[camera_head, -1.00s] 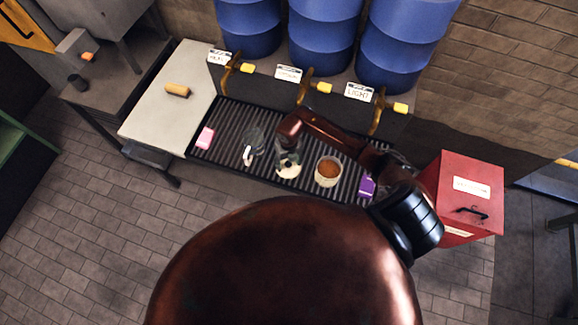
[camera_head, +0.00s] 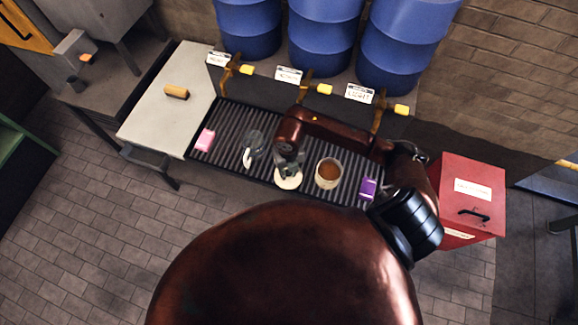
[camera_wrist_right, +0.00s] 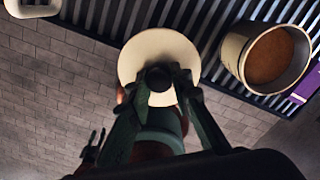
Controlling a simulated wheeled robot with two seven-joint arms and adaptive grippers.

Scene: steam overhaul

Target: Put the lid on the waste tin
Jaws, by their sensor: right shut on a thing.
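The waste tin appears to be the open cream tin (camera_head: 319,181) with brown contents, standing on the ribbed dark grate; it also shows at the upper right of the right wrist view (camera_wrist_right: 231,57). My right gripper (camera_head: 288,168) is shut on the black knob of the round cream lid (camera_head: 288,183). In the wrist view the lid (camera_wrist_right: 143,52) is left of the tin and apart from it, over the grate's front edge. The tin's mouth is uncovered. What looks like my left gripper (camera_wrist_right: 92,145) shows small and dark at the lower left; its jaws are unclear.
A purple block (camera_head: 368,188) lies right of the tin, a red box (camera_head: 470,195) farther right. A clear vessel (camera_head: 254,142) and a pink block (camera_head: 204,140) are to the left on the grate (camera_head: 225,150). Blue barrels (camera_head: 325,40) with yellow-handled taps stand behind.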

